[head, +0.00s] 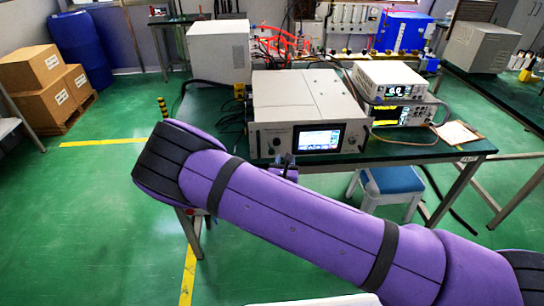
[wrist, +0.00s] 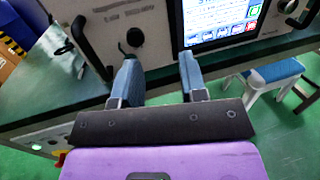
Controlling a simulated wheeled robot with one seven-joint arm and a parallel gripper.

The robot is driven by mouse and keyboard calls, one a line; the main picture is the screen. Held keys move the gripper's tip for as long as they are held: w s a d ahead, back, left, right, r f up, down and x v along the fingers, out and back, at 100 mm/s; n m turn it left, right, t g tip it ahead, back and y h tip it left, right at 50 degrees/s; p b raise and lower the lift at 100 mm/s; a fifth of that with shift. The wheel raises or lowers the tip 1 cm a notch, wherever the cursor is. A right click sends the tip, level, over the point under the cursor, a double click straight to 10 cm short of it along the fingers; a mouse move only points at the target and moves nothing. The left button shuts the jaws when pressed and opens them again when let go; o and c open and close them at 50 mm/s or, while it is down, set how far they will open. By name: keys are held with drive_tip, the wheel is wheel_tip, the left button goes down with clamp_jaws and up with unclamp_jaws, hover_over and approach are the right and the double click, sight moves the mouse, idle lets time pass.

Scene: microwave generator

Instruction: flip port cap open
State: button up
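The microwave generator (head: 305,97) is a light grey box on the dark green table, with a lit screen (head: 319,139) on its front. Its front panel (wrist: 155,22) also fills the top of the wrist view. A round black part (wrist: 135,37) on that panel may be the port cap; I cannot tell whether it is a cap or a knob. My gripper (wrist: 158,68) is open and empty, its two blue-grey fingers apart and pointing at the panel below the round part. In the head view my gripper (head: 285,161) shows small in front of the generator, partly behind my purple arm.
A black handle (wrist: 90,48) stands out from the panel left of the round part. The table edge (wrist: 40,120) runs below. A stool with a blue seat (head: 393,180) is under the table. Stacked instruments (head: 388,82) stand right of the generator.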

sight(272, 153)
drive_tip(key=a+f+n+y, duration=0.4)
drive_tip(key=f+n+y, duration=0.1)
drive_tip(key=f, duration=0.1)
drive_tip(key=shift+h, duration=0.4)
drive_tip(key=w, duration=0.9)
drive_tip(key=shift+w+r, duration=0.2)
drive_tip(key=shift+w, duration=0.2)
drive_tip(key=c, duration=0.7)
drive_tip(key=shift+o, duration=0.2)
drive_tip(key=shift+m, duration=0.4)
drive_tip(key=shift+a+f+m, duration=0.1)
drive_tip(key=shift+a+m, duration=0.1)
drive_tip(key=shift+m, duration=0.55)
drive_tip(key=shift+a+f+m, duration=0.1)
drive_tip(key=shift+a+m, duration=0.1)
drive_tip(key=shift+m, duration=0.55)
